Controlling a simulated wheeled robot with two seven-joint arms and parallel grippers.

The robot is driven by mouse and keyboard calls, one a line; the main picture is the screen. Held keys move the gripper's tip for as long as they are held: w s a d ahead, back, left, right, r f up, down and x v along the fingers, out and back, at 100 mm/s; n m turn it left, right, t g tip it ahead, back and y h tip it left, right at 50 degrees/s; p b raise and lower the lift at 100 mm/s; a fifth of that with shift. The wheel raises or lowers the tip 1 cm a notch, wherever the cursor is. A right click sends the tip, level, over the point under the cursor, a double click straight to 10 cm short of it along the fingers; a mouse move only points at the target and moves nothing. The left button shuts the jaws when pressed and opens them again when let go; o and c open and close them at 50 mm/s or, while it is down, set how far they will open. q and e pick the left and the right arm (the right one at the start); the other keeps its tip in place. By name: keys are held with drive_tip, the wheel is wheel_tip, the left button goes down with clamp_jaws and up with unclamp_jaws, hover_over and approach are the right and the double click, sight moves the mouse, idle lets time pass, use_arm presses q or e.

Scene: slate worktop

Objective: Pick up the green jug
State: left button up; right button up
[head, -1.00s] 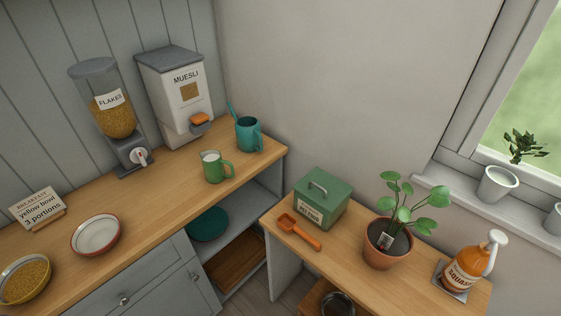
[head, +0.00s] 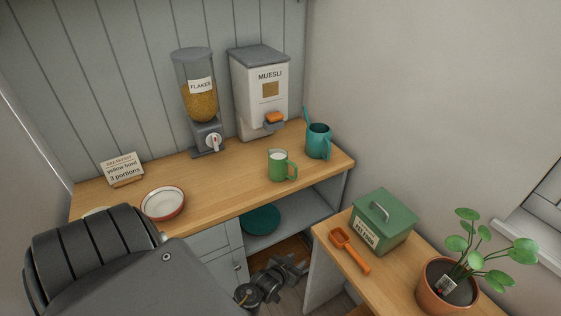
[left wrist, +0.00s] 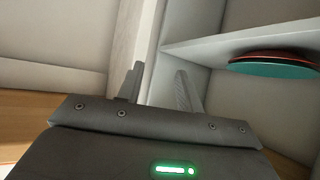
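The green jug (head: 277,167) stands upright on the wooden worktop near its front edge, handle to the right, with something white inside. A teal jug (head: 319,142) with a utensil in it stands behind it to the right. My left gripper (head: 292,267) is below the worktop's level in the picture, in front of the open shelves and apart from the green jug. In the left wrist view my left gripper (left wrist: 160,88) has its two fingers spread with nothing between them. The green jug is not in that view. My right gripper is not in view.
A flakes dispenser (head: 196,102) and a muesli dispenser (head: 259,92) stand at the back. A red-rimmed bowl (head: 163,202) and a sign (head: 122,169) are left. A green box (head: 383,221), orange scoop (head: 349,249) and potted plant (head: 447,286) occupy the right worktop. A teal plate (head: 262,220) lies on the shelf.

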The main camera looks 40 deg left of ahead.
use_arm(q)
drive_tip(key=w+a+r+n+t+y, duration=0.1)
drive_tip(key=w+a+r+t, duration=0.15)
drive_tip(key=r, duration=0.55)
drive_tip(key=w+a+r+n+t+y, duration=0.1)
drive_tip(key=w+a+r, duration=0.1)
drive_tip(key=a+r, duration=0.35)
drive_tip(key=t+y, duration=0.2)
approach(295, 174)
drive_tip(key=w, duration=0.1)
drive_tip(key=x, duration=0.5)
drive_tip(key=shift+w+a, duration=0.15)
drive_tip(key=shift+w, duration=0.1)
drive_tip(key=shift+w+a+f, duration=0.1)
drive_tip(key=shift+w+f, duration=0.05)
drive_tip(key=shift+w, duration=0.2)
drive_tip(key=shift+w+a+r+p, duration=0.15)
drive_tip(key=shift+w+r+p, duration=0.15)
drive_tip(key=shift+p, duration=0.2)
drive_tip(key=p+x, duration=0.1)
drive_tip(key=x, duration=0.2)
drive_tip(key=shift+w+a+f, duration=0.15)
drive_tip(key=shift+w+f, duration=0.05)
drive_tip(key=shift+w, duration=0.15)
drive_tip(key=shift+w+a+f, duration=0.1)
drive_tip(key=shift+w+a, duration=0.05)
drive_tip(key=shift+w, duration=0.2)
